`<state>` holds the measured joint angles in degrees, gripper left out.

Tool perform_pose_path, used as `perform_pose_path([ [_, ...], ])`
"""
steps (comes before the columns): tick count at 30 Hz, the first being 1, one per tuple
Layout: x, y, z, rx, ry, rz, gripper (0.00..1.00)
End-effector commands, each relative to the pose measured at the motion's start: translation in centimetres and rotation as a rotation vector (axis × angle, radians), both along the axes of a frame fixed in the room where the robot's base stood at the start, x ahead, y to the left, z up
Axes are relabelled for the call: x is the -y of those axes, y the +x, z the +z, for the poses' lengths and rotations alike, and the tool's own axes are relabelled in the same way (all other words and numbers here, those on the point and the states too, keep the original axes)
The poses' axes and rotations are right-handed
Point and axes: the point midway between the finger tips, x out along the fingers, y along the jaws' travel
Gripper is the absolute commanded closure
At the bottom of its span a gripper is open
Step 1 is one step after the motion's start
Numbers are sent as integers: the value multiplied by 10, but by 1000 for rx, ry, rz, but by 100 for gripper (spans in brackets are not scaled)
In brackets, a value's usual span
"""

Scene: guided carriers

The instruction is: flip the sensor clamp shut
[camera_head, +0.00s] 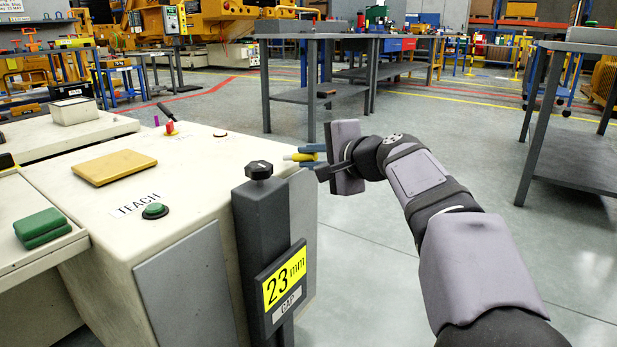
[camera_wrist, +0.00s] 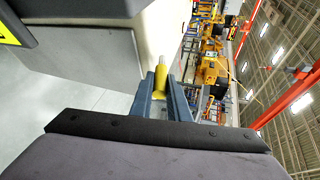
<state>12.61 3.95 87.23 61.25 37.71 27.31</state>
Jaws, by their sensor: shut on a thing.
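My gripper (camera_head: 311,156) is beyond the console's right edge, its blue-grey fingers pointing left. It is shut on a yellow cylinder (camera_head: 297,157) that sticks out past the fingertips. In the wrist view the yellow cylinder (camera_wrist: 161,78) sits between the two fingers (camera_wrist: 160,92) and has a thin pale metal tip. A small red fitting with a slanted black handle (camera_head: 165,112) stands on the console's far edge, well left of my gripper. It may be the sensor clamp, but I cannot tell for sure. The handle is tilted up to the left.
The cream console (camera_head: 190,190) carries a tan plate (camera_head: 114,167) and a green TEACH button (camera_head: 155,211). A dark post with a black knob (camera_head: 259,170) and a "23 mm GAP" display (camera_head: 285,275) stands at its near right corner. Green pads (camera_head: 42,226) lie left. Open floor is right.

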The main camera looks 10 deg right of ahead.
Motion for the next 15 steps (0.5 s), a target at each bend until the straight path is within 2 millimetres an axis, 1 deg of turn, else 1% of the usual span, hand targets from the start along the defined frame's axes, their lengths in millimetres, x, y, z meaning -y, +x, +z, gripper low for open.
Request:
perform_pose_path([
  [1, 1, 0, -10, 12, 11, 0, 100],
  [15, 1, -1, -8, 69, 70, 2, 100],
])
